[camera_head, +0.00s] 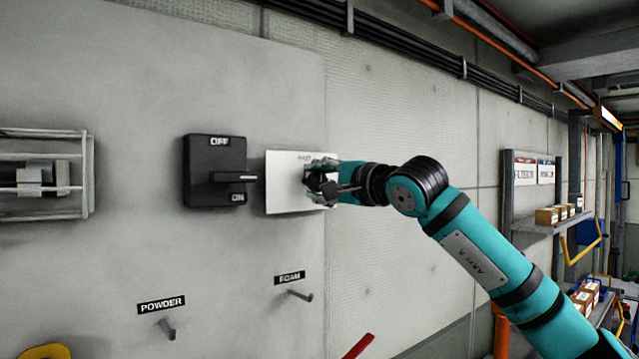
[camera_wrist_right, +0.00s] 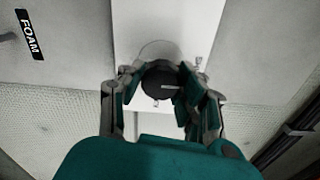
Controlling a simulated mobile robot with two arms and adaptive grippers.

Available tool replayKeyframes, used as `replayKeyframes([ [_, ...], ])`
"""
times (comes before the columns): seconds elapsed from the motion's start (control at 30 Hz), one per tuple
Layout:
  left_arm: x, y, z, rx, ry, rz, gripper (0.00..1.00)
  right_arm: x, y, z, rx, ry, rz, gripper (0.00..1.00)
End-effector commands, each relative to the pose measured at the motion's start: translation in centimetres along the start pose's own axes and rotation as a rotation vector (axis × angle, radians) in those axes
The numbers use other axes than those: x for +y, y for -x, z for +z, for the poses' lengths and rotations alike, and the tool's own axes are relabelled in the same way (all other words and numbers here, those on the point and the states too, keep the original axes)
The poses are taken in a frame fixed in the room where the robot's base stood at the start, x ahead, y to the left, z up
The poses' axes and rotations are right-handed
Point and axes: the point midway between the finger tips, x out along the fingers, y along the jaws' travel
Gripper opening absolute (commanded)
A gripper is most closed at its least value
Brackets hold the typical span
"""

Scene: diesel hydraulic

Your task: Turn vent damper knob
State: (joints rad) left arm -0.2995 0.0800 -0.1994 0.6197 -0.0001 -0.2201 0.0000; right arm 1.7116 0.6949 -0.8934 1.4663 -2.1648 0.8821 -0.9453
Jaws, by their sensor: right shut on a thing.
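The vent damper knob (camera_wrist_right: 160,82) is a round black knob with a pale mark on its face. It sits on a white plate (camera_head: 285,181) fixed to the grey wall panel. The plate also shows in the right wrist view (camera_wrist_right: 190,28). My right gripper (camera_head: 322,182) is at the right part of the plate and hides most of the knob in the head view. In the right wrist view its fingers (camera_wrist_right: 158,90) stand on both sides of the knob and are shut on it. My left gripper is in neither view.
A black OFF/ON switch box (camera_head: 214,180) with a protruding lever is just left of the plate. Hooks labelled POWDER (camera_head: 162,304) and FOAM (camera_head: 289,277) are below. A metal cage (camera_head: 88,177) is at far left. Shelves with boxes (camera_head: 558,213) stand at the right.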

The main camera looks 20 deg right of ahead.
Motion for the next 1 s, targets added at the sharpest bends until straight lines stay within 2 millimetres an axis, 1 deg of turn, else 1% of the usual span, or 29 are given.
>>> replayKeyframes([
  [0.23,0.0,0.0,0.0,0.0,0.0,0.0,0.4,0.2,0.0,0.1,0.0,0.003,0.003,0.02],
  [0.27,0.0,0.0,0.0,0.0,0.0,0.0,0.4,0.2,0.0,0.1,0.0,0.003,0.003,0.35],
  [0.43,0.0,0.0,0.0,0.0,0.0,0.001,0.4,0.1,0.0,0.0,0.0,0.002,0.003,0.57],
  [0.47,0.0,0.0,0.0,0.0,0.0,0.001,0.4,0.1,0.0,0.0,0.0,0.001,0.003,0.59],
  [0.77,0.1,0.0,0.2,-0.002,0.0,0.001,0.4,0.0,0.3,0.0,0.001,0.0,0.001,0.59],
  [0.87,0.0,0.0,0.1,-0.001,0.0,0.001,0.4,0.0,1.3,-0.1,0.0,0.0,0.0,0.59],
  [1.0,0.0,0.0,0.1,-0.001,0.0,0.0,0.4,0.0,4.0,-0.1,0.001,0.002,-0.001,0.59],
])
